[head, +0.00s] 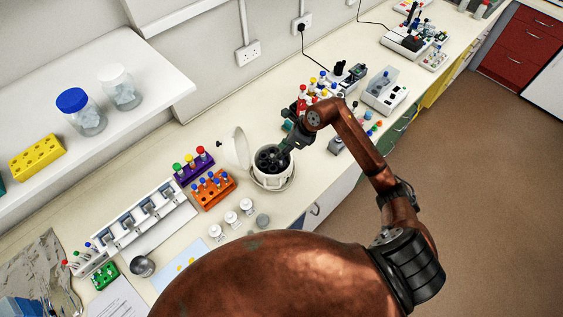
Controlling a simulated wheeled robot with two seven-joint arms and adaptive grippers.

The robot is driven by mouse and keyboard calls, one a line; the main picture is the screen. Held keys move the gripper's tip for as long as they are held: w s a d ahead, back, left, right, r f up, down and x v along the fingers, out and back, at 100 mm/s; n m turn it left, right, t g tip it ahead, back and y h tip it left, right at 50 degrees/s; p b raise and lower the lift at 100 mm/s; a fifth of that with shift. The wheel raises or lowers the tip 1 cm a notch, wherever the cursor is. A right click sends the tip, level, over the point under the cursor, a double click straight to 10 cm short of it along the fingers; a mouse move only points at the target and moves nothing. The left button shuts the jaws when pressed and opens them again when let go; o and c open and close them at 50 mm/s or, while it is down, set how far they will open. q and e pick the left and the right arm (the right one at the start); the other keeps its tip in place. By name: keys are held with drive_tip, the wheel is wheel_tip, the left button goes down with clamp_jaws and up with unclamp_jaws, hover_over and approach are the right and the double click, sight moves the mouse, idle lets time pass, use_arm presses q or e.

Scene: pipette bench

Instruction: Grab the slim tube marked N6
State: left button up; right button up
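Several slim capped tubes are in view, but no marking is legible, so I cannot tell which is N6. Several blue-capped tubes and a red-capped one stand in an orange rack (214,194). More tubes stand near a small green rack (105,276) at the lower left. My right gripper (283,148) is over the open white centrifuge (273,181), at the far right side of its dark rotor (268,159). Its fingers are too small to show whether they are open or hold anything. My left gripper is out of view.
The centrifuge's raised lid (241,149) stands at its left. White jars (231,218) stand in front of the orange rack. Racks with red, yellow and blue caps (322,88) crowd the bench behind my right arm. A shelf (120,62) overhangs the left side.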

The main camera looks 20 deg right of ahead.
sight(281, 164)
drive_tip(key=shift+w+d+f+g+h+p, duration=0.15)
drive_tip(key=shift+d+f+h+p, duration=0.2)
drive_tip(key=shift+f, duration=0.3)
drive_tip(key=shift+s+d+f+g+h+p, duration=0.15)
drive_tip(key=shift+d+f, duration=0.25)
drive_tip(key=shift+f, duration=0.2)
drive_tip(key=x, duration=0.1)
drive_tip(key=p+x, duration=0.1)
drive_tip(key=x, duration=0.1)
drive_tip(key=p+x, duration=0.1)
drive_tip(key=x, duration=0.1)
drive_tip(key=shift+d, duration=0.25)
drive_tip(key=shift+f, duration=0.4)
drive_tip(key=shift+c, duration=0.2)
drive_tip(key=c, duration=0.8)
